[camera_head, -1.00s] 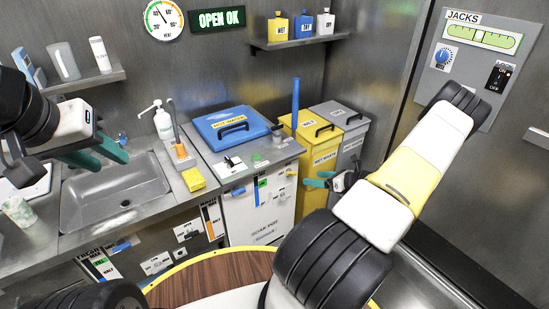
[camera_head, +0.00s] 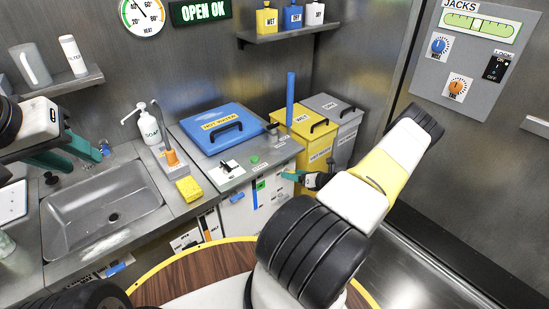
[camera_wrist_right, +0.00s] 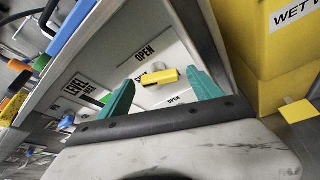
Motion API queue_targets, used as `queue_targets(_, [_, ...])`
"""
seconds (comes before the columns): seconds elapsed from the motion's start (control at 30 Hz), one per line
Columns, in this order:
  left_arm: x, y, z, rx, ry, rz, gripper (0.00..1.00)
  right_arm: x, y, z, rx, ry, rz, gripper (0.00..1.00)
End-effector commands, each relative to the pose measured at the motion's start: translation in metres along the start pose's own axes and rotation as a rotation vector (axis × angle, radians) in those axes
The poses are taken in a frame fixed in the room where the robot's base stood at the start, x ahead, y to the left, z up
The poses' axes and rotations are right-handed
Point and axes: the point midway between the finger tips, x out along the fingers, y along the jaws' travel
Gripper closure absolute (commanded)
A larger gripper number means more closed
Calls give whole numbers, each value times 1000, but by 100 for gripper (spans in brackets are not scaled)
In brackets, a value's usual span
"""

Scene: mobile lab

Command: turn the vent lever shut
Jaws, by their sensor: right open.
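A small yellow lever (camera_wrist_right: 158,76) sits on the pale side panel in the right wrist view, with OPEN and partly hidden labels around it; it looks level there. I cannot read a vent label. My right gripper (camera_wrist_right: 160,86) is open, with its teal fingers on either side of the lever in that view; I cannot tell whether they touch it. In the head view the right gripper (camera_head: 301,177) is beside the hot water unit (camera_head: 232,165), and the lever cannot be made out. My left gripper (camera_head: 78,155) is over the sink edge, its fingers apart and empty.
The yellow wet waste bin (camera_head: 314,150) stands close to my right gripper, with a grey bin (camera_head: 345,135) behind it. The sink (camera_head: 105,205), soap bottle (camera_head: 150,130) and yellow sponge (camera_head: 189,188) are on the left. The jacks panel (camera_head: 470,85) is on the right wall.

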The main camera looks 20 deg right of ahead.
Motion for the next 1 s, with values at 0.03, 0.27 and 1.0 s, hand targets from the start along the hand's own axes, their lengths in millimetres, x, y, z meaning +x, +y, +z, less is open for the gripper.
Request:
queue_targets(0.03, [0,0,0,0,0,0,64,5,0,0,-1,0,1,25])
queue_targets(0.27, [0,0,0,0,0,0,64,13,0,0,0,0,-1,25])
queue_targets(1.0, [0,0,0,0,0,0,64,12,1,0,-84,-1,-36,88])
